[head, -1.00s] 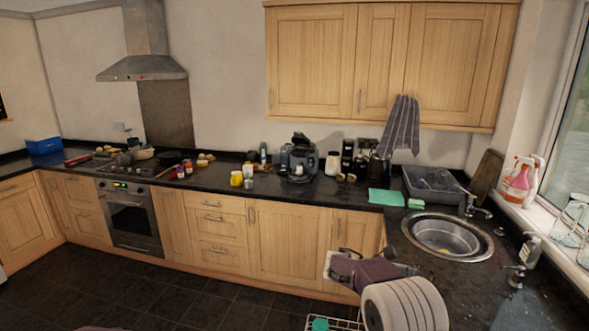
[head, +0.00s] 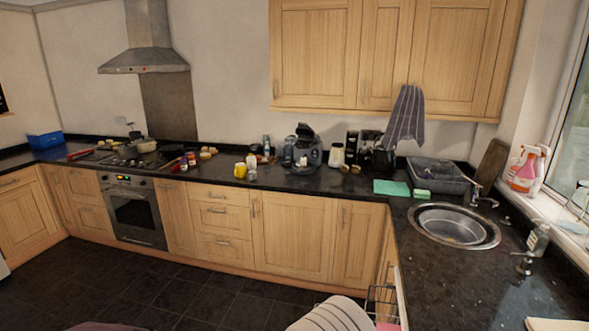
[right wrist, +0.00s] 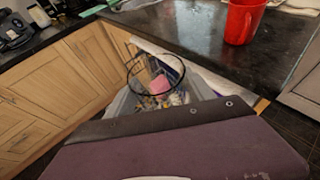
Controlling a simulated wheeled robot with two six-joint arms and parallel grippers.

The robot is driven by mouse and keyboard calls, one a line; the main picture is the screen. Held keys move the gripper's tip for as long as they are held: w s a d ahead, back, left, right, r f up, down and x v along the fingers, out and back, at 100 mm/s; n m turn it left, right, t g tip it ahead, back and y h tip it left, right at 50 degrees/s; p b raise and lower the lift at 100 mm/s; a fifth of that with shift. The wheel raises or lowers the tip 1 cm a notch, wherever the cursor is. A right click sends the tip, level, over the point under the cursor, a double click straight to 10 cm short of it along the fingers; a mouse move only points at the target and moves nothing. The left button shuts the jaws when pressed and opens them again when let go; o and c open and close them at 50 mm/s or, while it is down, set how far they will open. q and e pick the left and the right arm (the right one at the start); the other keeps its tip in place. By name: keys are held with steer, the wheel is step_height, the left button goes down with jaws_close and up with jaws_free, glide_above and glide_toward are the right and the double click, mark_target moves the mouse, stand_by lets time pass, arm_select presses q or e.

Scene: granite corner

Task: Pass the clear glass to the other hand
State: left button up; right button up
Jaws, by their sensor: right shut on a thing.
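The clear glass (right wrist: 156,78) shows in the right wrist view as a dark round outline, just beyond my right gripper (right wrist: 155,103). Things behind it show through it. My right gripper is shut on the glass; its purple-brown body fills the bottom of that view and hides the lower part of the glass. In the head view only part of my right arm shows at the bottom edge, and neither the gripper nor the glass is visible there. My left gripper is in no current view.
Below the counter edge is an open rack (head: 383,298) with dishes and a pink item (right wrist: 160,85). The sink (head: 455,225) is at right; the floor at left is clear.

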arm_select(q)
steer(key=shift+d+f, duration=0.1)
steer(key=shift+f, duration=0.2)
arm_select(e)
steer(key=s+d+f, duration=0.3)
steer(key=s+f, duration=0.2)
steer(key=s, duration=0.2)
steer(key=shift+s+d+f+m+g, duration=0.2)
steer(key=shift+s+m+g, duration=0.1)
steer(key=shift+s, duration=0.1)
steer(key=shift+h, duration=0.3)
